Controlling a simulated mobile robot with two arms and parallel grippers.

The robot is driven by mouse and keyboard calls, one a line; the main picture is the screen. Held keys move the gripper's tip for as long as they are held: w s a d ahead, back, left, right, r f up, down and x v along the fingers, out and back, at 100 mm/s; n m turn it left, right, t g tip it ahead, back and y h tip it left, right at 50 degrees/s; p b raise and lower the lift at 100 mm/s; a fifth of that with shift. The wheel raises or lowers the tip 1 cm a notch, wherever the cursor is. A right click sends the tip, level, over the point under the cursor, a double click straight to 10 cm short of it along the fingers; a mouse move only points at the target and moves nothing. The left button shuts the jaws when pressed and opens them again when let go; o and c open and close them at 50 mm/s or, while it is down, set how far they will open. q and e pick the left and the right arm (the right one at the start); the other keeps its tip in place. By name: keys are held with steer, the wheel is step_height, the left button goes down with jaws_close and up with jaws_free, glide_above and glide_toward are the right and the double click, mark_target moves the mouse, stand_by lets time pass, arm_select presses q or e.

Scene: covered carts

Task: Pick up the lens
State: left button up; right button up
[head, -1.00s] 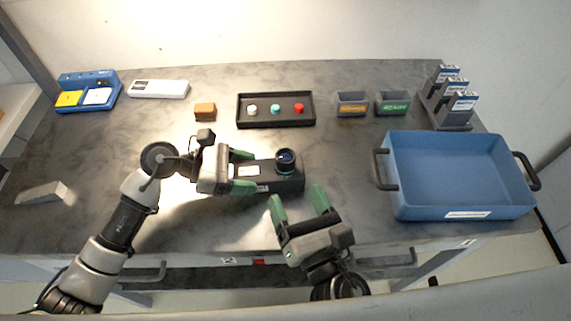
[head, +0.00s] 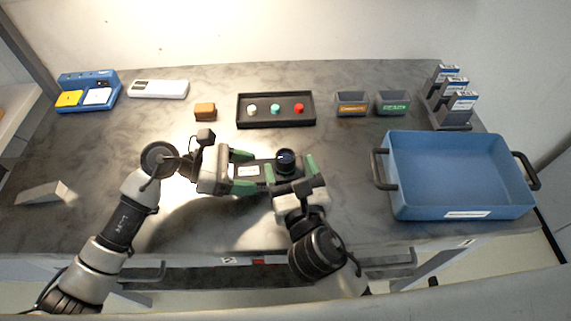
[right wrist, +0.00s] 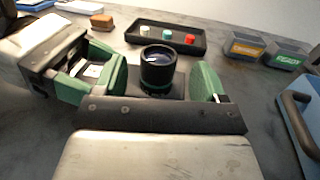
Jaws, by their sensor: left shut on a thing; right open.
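The lens (head: 285,160) is a short black cylinder with a dark glass top. It stands upright at the right end of a black box-shaped holder (head: 247,171) with a white label. In the right wrist view the lens (right wrist: 158,68) shows a green ring near its base. My left gripper (head: 243,171) is shut on the left part of the holder. My right gripper (head: 289,168) is open, with its green fingers on either side of the lens; it also shows in the right wrist view (right wrist: 160,85). A gap shows between the lens and the right finger.
A black tray (head: 276,124) with white, teal and red pieces lies behind. Two small grey bins (head: 352,110) stand behind right, and a large blue crate (head: 392,205) is at the right. An orange-brown block (head: 205,111) lies behind left.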

mark_target(288, 167)
steer(key=w, duration=0.3)
steer(key=shift+w+a, duration=0.1)
steer(key=shift+a, duration=0.3)
steer(key=shift+c, duration=0.3)
steer(key=c, duration=1)
step_height(288, 167, up, 10)
steer(key=shift+r, duration=0.1)
arm_select(q)
steer(key=o, duration=1)
